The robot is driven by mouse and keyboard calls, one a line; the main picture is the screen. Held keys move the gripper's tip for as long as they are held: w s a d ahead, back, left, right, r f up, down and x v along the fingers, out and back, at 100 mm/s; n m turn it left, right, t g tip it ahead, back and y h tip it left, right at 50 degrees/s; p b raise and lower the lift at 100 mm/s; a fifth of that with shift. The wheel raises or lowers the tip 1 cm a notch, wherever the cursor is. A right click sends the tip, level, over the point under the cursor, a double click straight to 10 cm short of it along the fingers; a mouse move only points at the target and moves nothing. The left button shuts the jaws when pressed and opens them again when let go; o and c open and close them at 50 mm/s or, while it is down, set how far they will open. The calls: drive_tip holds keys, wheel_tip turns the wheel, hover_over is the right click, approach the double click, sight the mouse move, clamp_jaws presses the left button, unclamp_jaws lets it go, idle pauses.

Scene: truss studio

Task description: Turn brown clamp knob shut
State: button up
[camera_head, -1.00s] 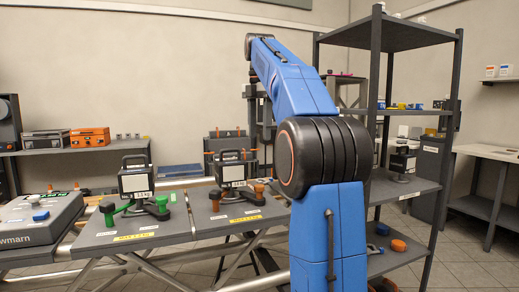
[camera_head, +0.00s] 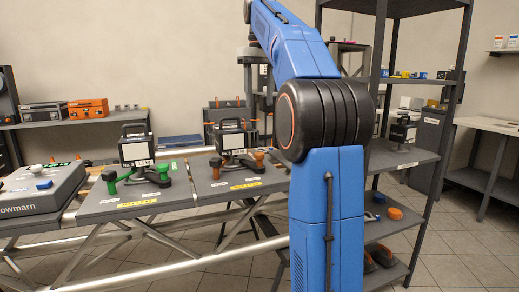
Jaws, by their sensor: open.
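The brown clamp (camera_head: 236,157) sits on the right panel of the long grey table, left of my arm. It has an orange-brown knob (camera_head: 258,157) on its right and a darker brown knob (camera_head: 216,168) on its left. A black block with a handle and white label (camera_head: 231,138) stands at the clamp. I cannot tell from here how far either knob is turned. My blue arm rises at the right of the clamp and leans up and left out of the picture. My gripper is not seen.
A similar clamp with green knobs (camera_head: 163,169) sits on the panel to the left. A grey scale-like unit (camera_head: 40,190) is at the far left of the table. A dark shelf rack (camera_head: 445,120) stands behind my arm at the right. The table front between the panels' labels is bare.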

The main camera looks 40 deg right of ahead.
drive_tip(key=m, duration=1.5)
approach(259, 153)
wheel_tip(259, 153, down, 8)
drive_tip(key=shift+f, duration=0.1)
